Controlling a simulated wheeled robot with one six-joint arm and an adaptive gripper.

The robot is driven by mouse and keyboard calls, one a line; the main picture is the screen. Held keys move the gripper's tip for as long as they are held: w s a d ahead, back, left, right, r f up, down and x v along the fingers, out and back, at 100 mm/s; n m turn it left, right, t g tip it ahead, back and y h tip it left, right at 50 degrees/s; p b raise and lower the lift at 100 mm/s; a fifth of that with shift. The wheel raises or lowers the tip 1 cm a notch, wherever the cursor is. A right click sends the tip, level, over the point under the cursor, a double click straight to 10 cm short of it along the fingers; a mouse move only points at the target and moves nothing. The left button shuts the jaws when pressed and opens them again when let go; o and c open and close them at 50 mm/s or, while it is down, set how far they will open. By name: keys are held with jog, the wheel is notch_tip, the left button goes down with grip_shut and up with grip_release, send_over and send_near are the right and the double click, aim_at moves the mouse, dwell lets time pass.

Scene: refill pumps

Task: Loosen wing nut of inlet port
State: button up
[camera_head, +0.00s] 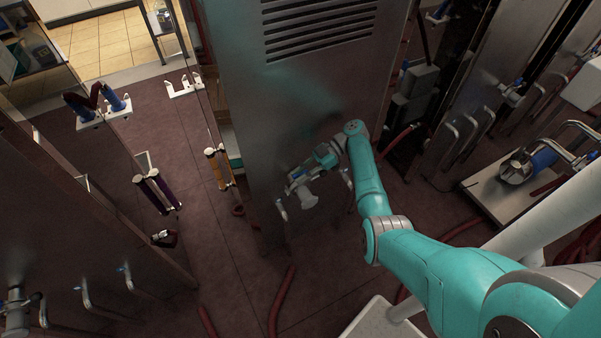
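A metal cabinet (300,95) with vent slots stands in the middle of the view. A pale grey pipe fitting (308,199), seemingly the inlet port, sticks out from its lower front. My teal arm reaches in from the lower right and bends down at the wrist. My gripper (295,180) is at the upper left side of the fitting, very close to it or touching it. The wing nut cannot be made out; it is small or hidden by the gripper. The fingers are too small to show whether they are open or shut.
Bent metal pipes (470,130) and a low platform with a pump (518,168) stand at the right. Red hoses (281,300) lie on the dark floor. Floor left of the cabinet is partly free.

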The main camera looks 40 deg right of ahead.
jog(key=shift+o, duration=0.5)
jog(key=shift+r, duration=0.1)
jog(key=shift+t, duration=0.4)
